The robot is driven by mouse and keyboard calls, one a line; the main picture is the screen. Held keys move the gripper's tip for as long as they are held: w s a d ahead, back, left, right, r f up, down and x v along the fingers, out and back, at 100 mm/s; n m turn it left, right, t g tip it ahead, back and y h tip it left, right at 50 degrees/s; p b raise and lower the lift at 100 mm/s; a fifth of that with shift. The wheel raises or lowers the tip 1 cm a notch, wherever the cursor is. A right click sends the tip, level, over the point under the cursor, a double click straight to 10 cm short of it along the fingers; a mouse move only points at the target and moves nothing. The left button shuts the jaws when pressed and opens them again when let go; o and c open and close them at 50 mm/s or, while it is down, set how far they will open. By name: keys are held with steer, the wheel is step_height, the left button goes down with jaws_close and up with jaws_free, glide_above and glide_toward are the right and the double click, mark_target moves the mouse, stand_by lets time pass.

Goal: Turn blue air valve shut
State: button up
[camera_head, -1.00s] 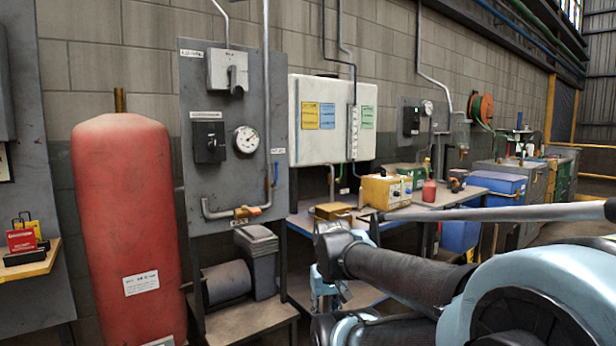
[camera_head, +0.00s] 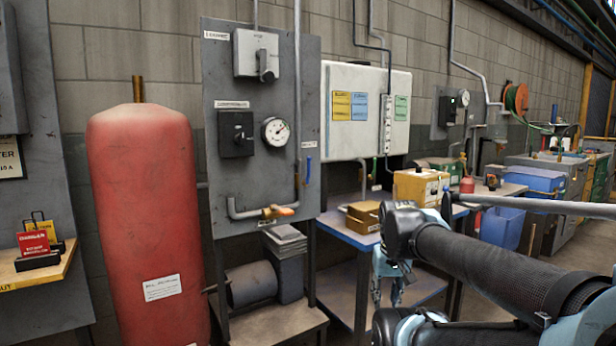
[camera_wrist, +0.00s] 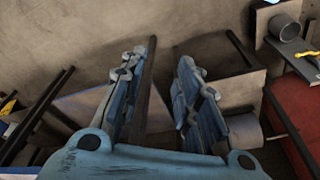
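A small blue valve handle (camera_head: 308,168) hangs upright at the right edge of the grey panel (camera_head: 222,185), under a white label. A brass-orange valve (camera_head: 278,211) sits on the pipe at the panel's lower edge. My gripper (camera_head: 388,290) is light blue and hangs low in front of the workbench, right of and below the panel, well apart from the blue handle. In the wrist view its two fingers (camera_wrist: 162,75) are spread with nothing held between them. I cannot make out the blue handle in the wrist view.
A red tank (camera_head: 150,225) stands left of the panel. A motor unit (camera_head: 252,283) sits on a low stand below it. The workbench (camera_head: 345,232) holds a yellow box (camera_head: 420,187). A white cabinet (camera_head: 340,105) hangs right of the panel. A danger sign (camera_head: 33,243) stands far left.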

steer(key=w+a+r+m, duration=0.1)
steer(key=w+r, duration=0.4)
steer(key=r, duration=0.2)
steer(key=w+a+r, duration=0.2)
steer(key=w+r, duration=0.2)
steer(key=r, duration=0.4)
step_height(320, 180, up, 29)
steer(key=m+g, duration=0.2)
steer(key=m, duration=0.1)
glide_above(308, 174)
steer(key=d, duration=0.1)
steer(key=shift+y, duration=0.4)
steer(key=f, duration=1.1)
steer(key=a+f, duration=0.1)
steer(key=f, duration=0.5)
steer(key=shift+w+f, duration=0.2)
steer(key=shift+f, duration=0.05)
jaws_close()
steer(key=shift+a, duration=0.2)
steer(key=shift+d, duration=0.1)
